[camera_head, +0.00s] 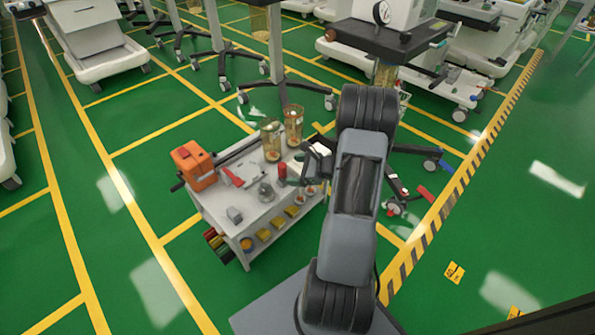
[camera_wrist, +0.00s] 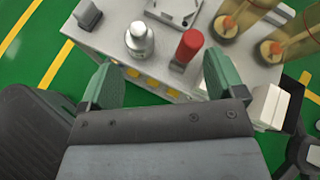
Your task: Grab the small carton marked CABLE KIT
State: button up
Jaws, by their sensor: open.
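No lettering reading CABLE KIT is legible in either view. A small white box (camera_wrist: 268,103) is at the right of the wrist view, to the right of my gripper, and may be the carton. A white item (camera_head: 320,148) shows beside my gripper in the head view; I cannot tell whether it is the same thing. My gripper (camera_wrist: 158,80) is open, its two green fingers wide apart with nothing between them, over the near edge of the grey cart (camera_wrist: 100,40). In the head view my arm hides part of the cart's right side.
On the cart (camera_head: 222,200) are an orange case (camera_head: 193,165), a red cylinder (camera_head: 282,171), a silver-grey bottle (camera_wrist: 140,40), a small grey block (camera_head: 235,214) and two tall clear amber containers (camera_head: 271,140). Green floor is open at left.

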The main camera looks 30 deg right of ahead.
jog(key=s+d+f+m+t+h, duration=0.2)
jog(key=d+f+m+t+h, duration=0.15)
jog(key=d+f+m, duration=0.45)
jog(key=h+b, duration=0.1)
jog(key=b, duration=0.2)
send_near(299, 167)
jog(key=w+f, duration=0.2)
jog(key=w, duration=0.2)
jog(key=shift+g, duration=0.35)
jog(key=shift+a+b+x, duration=0.15)
jog(key=shift+b+x, duration=0.35)
jog(key=shift+x, duration=1.05)
jog(key=shift+a+b+x, duration=0.1)
jog(key=shift+b+x, duration=0.4)
jog(key=shift+x, duration=1.05)
jog(key=shift+r, duration=0.1)
jog(key=shift+c, duration=0.4)
jog(key=c, duration=1.1)
jog(key=shift+o, duration=0.2)
jog(key=shift+r, duration=0.15)
